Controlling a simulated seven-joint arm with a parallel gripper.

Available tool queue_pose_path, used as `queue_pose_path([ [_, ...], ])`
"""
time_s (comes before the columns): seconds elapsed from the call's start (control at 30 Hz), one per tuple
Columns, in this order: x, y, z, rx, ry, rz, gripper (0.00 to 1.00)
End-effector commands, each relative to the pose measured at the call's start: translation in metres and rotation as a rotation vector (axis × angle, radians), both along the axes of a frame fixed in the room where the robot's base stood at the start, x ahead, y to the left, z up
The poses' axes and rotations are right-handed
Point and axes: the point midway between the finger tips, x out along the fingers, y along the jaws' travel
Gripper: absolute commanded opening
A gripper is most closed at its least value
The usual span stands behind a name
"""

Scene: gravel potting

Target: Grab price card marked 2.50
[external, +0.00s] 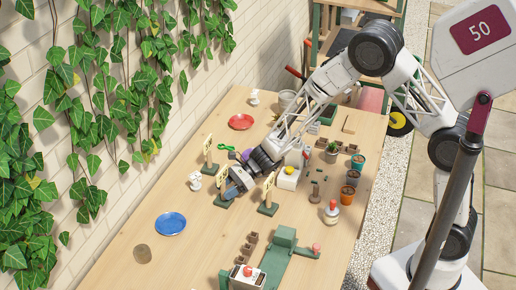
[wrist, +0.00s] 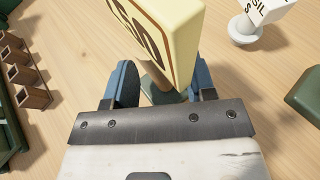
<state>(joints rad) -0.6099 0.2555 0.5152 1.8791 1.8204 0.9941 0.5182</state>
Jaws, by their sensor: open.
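A cream price card (wrist: 172,38) on a dark green foot stands between the fingers of my gripper (wrist: 157,88) in the wrist view. Its brown print ends in "50"; the front of the number is cut off or too oblique to read. The blue fingers are open, one on each side of the card's lower part. In the external view my gripper (external: 236,186) is low over the table by the middle card (external: 222,175). Two other cards stand nearby, one behind (external: 208,149) and one to the right (external: 269,187); their prices are too small to read.
A white labelled marker (wrist: 262,22) stands close by, at the upper right of the wrist view. Small brown pots (wrist: 22,68) are at its left. A blue plate (external: 171,224) and red plate (external: 241,122) lie on the table. Pots (external: 348,193) line its right side.

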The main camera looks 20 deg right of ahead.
Motion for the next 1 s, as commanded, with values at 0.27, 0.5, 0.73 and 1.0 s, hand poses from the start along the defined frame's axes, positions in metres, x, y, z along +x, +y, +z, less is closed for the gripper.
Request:
queue_pose_path([
  [0.27, -0.0008, 0.0105, -0.0039, 0.001, 0.000, -0.001, 0.51],
  [0.5, -0.0009, 0.0104, -0.0040, 0.001, 0.000, -0.001, 0.51],
  [0.73, -0.0009, 0.0103, -0.0041, 0.001, 0.000, -0.001, 0.51],
  [1.0, -0.0010, 0.0103, -0.0041, 0.000, 0.000, -0.001, 0.15],
])
